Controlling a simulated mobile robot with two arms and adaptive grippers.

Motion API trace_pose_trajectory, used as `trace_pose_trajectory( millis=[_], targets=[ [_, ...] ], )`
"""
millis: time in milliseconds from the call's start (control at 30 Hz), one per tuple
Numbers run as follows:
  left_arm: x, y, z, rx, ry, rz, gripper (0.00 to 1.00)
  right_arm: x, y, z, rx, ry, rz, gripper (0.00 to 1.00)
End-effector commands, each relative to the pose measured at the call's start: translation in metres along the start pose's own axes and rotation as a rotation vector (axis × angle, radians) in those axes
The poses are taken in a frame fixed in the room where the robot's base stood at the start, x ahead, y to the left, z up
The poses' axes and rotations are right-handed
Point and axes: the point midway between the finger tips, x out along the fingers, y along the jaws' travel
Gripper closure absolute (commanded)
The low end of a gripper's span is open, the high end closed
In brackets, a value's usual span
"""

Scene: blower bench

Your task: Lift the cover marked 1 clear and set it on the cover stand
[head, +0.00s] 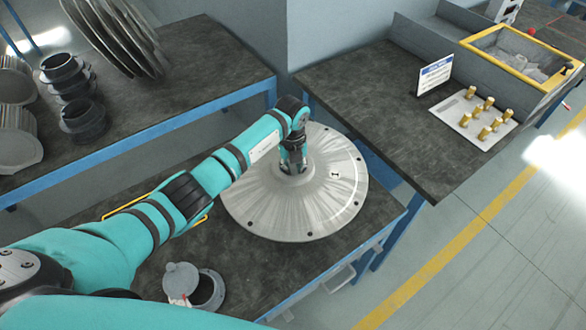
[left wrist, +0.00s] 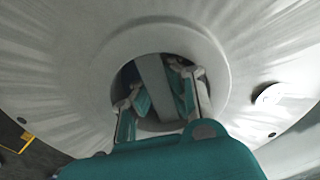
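The cover marked 1 (head: 262,205) is a broad, round, grey metal disc on the near bench, with small dark dots around its rim. Its number mark is right of the hub. My left gripper (head: 292,168) points down at the cover's central hub. In the left wrist view, the cover (left wrist: 75,60) fills the picture, and my left fingers (left wrist: 160,95) reach into the hub's round opening. They stand on either side of a pale bar there; I cannot tell whether they press on it. I cannot clearly identify the cover stand. My right gripper is not in view.
A small lidded grey pot (head: 208,290) stands on the near bench. The left bench (head: 175,90) holds stacked discs and dark rings. The right bench (head: 350,75) has clear space, a sign (head: 435,76), a plate with brass pieces (head: 463,122) and a yellow-rimmed bin (head: 488,38).

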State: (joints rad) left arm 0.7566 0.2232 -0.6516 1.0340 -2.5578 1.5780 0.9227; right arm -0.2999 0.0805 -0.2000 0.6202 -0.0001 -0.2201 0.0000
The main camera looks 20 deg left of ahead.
Motion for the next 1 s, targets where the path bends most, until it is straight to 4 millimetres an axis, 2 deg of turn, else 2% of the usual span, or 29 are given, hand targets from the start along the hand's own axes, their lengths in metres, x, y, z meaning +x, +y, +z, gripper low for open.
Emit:
trace_pose_trajectory(
  millis=[67, 300, 833, 1000],
  targets=[
    [-0.0013, -0.0013, 0.0012, 0.0, -0.004, -0.004, 0.98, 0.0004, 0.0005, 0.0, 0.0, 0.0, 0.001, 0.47],
    [-0.0002, -0.0006, 0.0005, 0.0, -0.002, -0.002, 0.67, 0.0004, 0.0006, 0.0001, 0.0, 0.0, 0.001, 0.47],
    [0.0059, 0.0026, -0.0029, 0.0, 0.008, 0.008, 0.67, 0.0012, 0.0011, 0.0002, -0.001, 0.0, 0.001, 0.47],
    [0.0001, 0.0025, -0.0036, 0.0, 0.01, 0.009, 0.67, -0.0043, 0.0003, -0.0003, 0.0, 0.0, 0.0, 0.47]
  ],
)
